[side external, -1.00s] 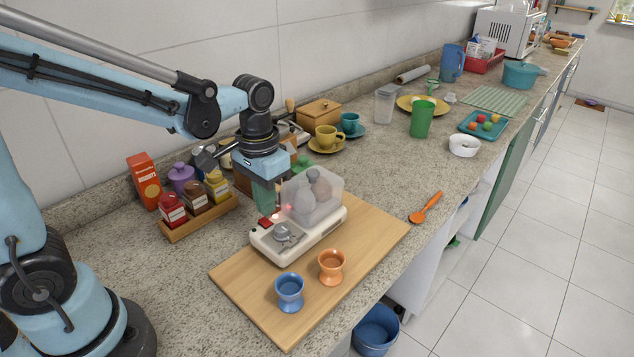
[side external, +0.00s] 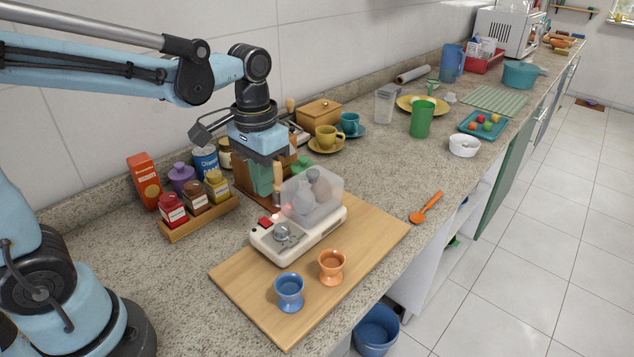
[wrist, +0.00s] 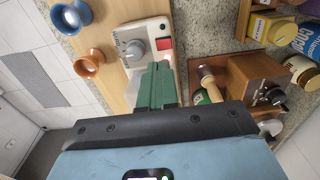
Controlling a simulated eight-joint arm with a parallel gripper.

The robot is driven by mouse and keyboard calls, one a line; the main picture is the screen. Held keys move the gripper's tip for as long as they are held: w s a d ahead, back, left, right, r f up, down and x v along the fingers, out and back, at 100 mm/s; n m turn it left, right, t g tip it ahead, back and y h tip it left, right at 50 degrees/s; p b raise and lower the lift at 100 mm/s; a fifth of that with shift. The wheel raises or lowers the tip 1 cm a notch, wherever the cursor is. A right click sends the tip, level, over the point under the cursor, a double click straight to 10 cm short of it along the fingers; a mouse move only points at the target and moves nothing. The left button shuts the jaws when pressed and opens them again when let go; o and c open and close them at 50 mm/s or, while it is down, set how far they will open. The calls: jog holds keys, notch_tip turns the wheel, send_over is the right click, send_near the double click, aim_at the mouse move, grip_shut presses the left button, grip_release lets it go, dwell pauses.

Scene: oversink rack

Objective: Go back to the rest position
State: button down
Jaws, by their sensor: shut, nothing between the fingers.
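My gripper (side external: 263,190) points down, with its green fingers together and empty, above and behind the white egg cooker (side external: 267,238). The fingers also show shut in the wrist view (wrist: 156,88), overlapping the cooker's end in the picture.
A spice rack (side external: 205,218) with jars and an orange box (side external: 145,180) stand left of my gripper. A yellow cup (side external: 327,137) and wooden box (side external: 319,112) stand farther back. Air above the board is clear.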

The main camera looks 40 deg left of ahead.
jog(key=s+t, duration=0.1)
jog(key=t, duration=0.1)
jog(key=s+t, duration=0.1)
jog(key=t, duration=0.1)
jog(key=s+a+t, duration=0.1)
jog(key=s+t, duration=0.1)
jog(key=t, duration=0.1)
jog(key=shift+r, duration=0.2)
